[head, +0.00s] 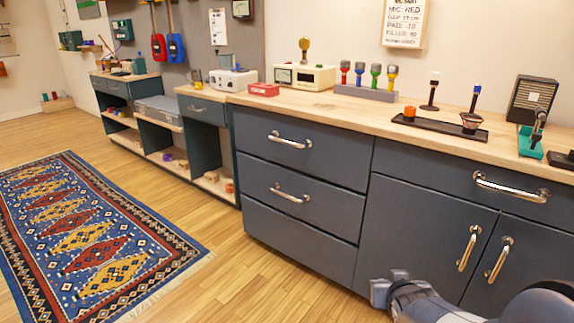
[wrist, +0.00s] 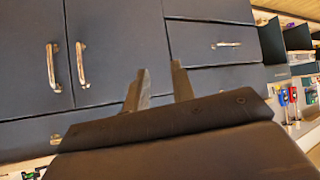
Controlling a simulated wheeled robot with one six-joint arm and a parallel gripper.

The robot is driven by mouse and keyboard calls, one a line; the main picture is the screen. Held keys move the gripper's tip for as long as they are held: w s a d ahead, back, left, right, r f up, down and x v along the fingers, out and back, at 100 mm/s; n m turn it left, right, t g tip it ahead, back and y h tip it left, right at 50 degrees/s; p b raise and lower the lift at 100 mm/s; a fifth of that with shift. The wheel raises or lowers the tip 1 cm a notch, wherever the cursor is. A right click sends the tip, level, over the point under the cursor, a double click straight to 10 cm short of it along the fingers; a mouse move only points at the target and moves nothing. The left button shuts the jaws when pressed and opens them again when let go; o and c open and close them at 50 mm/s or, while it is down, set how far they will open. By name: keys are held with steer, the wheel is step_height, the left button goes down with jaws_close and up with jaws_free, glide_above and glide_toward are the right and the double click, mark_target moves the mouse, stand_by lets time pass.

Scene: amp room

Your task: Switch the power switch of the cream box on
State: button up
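The cream box (head: 318,79) stands on the wooden counter toward the back wall in the head view. It has a dark panel at the left of its front, and a round gold piece shows just above it. Its power switch is too small to make out. My gripper (wrist: 158,70) shows in the wrist view with its two fingers apart and nothing between them. It is away from the cream box, in front of the dark cabinet fronts. The cream box cannot be made out in the wrist view.
Dark drawers (head: 290,165) with metal handles lie below the wooden counter (head: 345,102). A red box (head: 263,90) and a white device (head: 233,79) stand left of the cream box. A grey rack (head: 366,93) of colored-handled pieces stands right of it. The floor and rug (head: 85,225) are clear.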

steer(key=w+d+r+t+p, duration=0.1)
steer(key=d+r+p, duration=0.2)
steer(key=r, duration=0.3)
steer(key=w+d+r+t+h+p, duration=0.1)
steer(key=w+d+r+p, duration=0.1)
steer(key=r, duration=0.5)
steer(key=w+d+r+m+t+p, duration=0.1)
steer(key=d+r+p, duration=0.3)
steer(key=r+p, duration=0.2)
steer(key=shift+w+r+h+p, duration=0.3)
steer(key=shift+r+p, duration=0.05)
steer(key=shift+r, duration=0.4)
jaws_close()
steer(key=d+r+t+p, duration=0.1)
steer(key=d+r+p, duration=0.3)
steer(key=r, duration=0.5)
steer(key=d+r+t+p, duration=0.1)
steer(key=d+r+p, duration=0.3)
steer(key=r+p, duration=0.4)
steer(key=shift+w+d+r+m+t, duration=0.3)
steer(key=shift+w+d+r+t, duration=0.1)
steer(key=shift+r, duration=0.3)
